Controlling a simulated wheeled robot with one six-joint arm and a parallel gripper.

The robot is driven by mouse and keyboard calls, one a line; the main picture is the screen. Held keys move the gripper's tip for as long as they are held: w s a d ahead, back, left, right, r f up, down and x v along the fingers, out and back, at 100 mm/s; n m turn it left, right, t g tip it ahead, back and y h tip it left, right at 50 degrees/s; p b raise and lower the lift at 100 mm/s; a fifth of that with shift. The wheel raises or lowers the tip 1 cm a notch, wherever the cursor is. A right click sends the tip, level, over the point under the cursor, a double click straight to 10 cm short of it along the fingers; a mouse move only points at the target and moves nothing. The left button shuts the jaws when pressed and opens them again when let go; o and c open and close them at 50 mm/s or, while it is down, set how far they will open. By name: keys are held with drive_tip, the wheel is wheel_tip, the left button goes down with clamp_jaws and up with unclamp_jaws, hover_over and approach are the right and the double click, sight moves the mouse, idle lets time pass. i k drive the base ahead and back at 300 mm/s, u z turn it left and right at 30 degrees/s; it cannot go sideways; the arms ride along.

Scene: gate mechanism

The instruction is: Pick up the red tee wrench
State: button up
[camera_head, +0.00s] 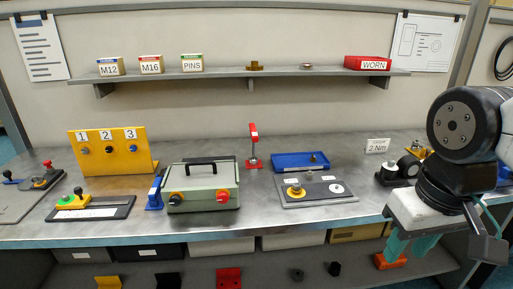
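A small upright red piece with a thin pale shaft (253,146) stands on a red base near the back middle of the bench. It looks like the red tee wrench in a stand, but it is too small to be sure. My gripper (448,245) hangs at the right, in front of the bench's front edge, far from that piece. Its fingers, with teal parts, are apart and nothing shows between them.
A grey-green case (202,190) with a black handle stands left of the red piece. A blue tray (301,161) and a grey plate (325,193) lie to its right. A yellow numbered panel (110,151) stands farther left. A narrow shelf (225,76) runs above the bench.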

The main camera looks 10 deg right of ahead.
sight(253, 160)
drive_tip(key=u, duration=0.65)
drive_tip(key=i, duration=1.3)
drive_tip(key=z, duration=0.65)
